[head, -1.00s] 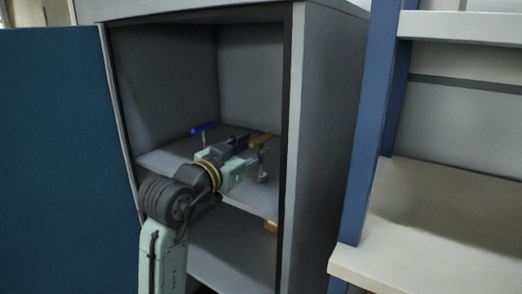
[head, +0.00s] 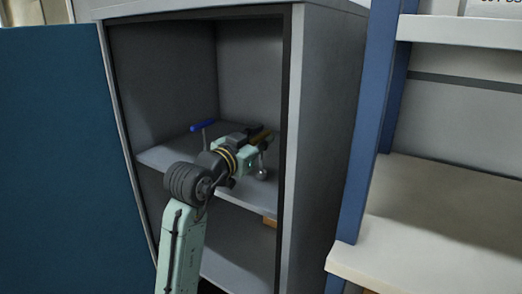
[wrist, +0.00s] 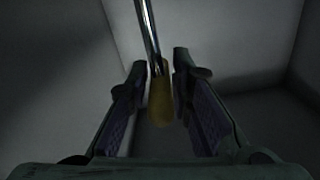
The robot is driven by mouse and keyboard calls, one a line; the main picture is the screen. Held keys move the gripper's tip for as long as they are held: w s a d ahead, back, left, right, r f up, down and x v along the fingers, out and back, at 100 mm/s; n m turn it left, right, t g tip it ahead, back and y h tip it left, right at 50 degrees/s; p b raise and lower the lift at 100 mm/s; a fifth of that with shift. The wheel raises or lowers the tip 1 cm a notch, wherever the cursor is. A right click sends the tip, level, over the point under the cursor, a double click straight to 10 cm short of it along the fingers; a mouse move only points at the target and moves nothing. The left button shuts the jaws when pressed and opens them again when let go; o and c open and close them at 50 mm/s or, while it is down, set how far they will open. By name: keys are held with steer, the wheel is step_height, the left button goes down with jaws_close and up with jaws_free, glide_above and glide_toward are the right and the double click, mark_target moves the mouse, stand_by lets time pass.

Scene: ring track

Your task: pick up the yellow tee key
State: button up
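The yellow tee key stands on the upper shelf (head: 160,158) of the open cabinet. In the head view its yellow handle (head: 264,137) shows partly behind my gripper (head: 262,133). In the wrist view the yellow handle (wrist: 160,98) lies between the two fingers of my gripper (wrist: 160,75), with its metal shaft running up out of the picture. The fingers are apart, with a narrow dark gap on each side of the handle. I cannot tell whether either finger touches it.
A blue-handled tee key (head: 202,126) stands on the same shelf, left of my gripper. The cabinet's right side wall (head: 292,110) is close to my gripper. A blue door (head: 50,150) is at the left. Beige shelving (head: 440,210) stands at the right.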

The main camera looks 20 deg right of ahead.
jaws_close()
steer(key=shift+r, duration=0.15)
